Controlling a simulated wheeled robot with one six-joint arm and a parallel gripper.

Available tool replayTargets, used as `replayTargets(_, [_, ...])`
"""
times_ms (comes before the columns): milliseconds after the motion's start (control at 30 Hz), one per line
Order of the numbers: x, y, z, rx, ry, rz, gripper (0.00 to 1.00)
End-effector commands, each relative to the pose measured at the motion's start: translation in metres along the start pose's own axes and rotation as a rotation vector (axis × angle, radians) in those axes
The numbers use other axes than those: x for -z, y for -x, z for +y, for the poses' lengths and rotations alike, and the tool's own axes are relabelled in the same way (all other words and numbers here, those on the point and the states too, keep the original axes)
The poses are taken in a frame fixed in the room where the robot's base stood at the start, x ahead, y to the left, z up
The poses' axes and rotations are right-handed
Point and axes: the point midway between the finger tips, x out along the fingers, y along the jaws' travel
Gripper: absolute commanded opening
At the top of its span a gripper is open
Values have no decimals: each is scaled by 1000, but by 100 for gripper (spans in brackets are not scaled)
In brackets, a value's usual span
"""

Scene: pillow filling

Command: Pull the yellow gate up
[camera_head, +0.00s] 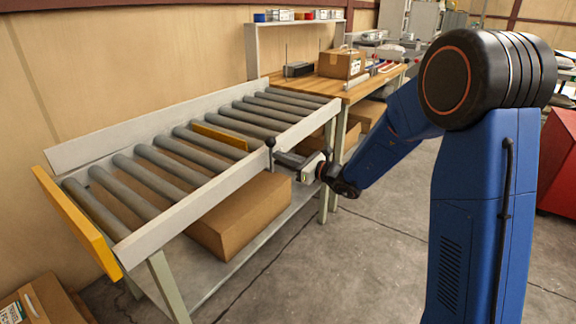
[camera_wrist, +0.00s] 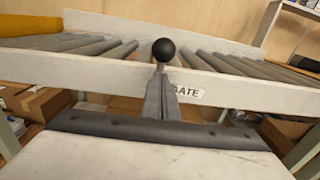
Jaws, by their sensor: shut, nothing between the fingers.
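The yellow gate (camera_head: 220,137) is a low bar across the roller conveyor, its top just showing above the rollers. A black ball knob (camera_head: 271,141) on a thin rod stands at the conveyor's near side rail, level with the gate's near end. In the wrist view the knob (camera_wrist: 164,51) is straight ahead, above a white "GATE" label (camera_wrist: 187,91). My gripper (camera_head: 281,157) points at the rod from the near side, just below the ball. Its fingers (camera_wrist: 162,78) are shut and empty. I cannot tell whether the tips touch the rod.
The conveyor's near side rail (camera_head: 215,188) runs right in front of my gripper. A fixed yellow end board (camera_head: 77,222) closes its left end. A cardboard box (camera_head: 241,213) lies on the shelf below. A wooden workbench (camera_head: 353,92) stands beyond the right end.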

Motion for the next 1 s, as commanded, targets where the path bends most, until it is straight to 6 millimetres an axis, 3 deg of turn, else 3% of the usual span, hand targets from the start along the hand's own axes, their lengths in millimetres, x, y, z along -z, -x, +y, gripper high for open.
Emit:
replayTargets(200, [-11,-3,0,0,0,1,0])
replayTargets(567, [-12,-3,0,0,0,1,0])
replayTargets(867, [-45,-2,-1,0,2,-2,0])
replayTargets(1000, [-48,-3,-1,-1,1,-3,0])
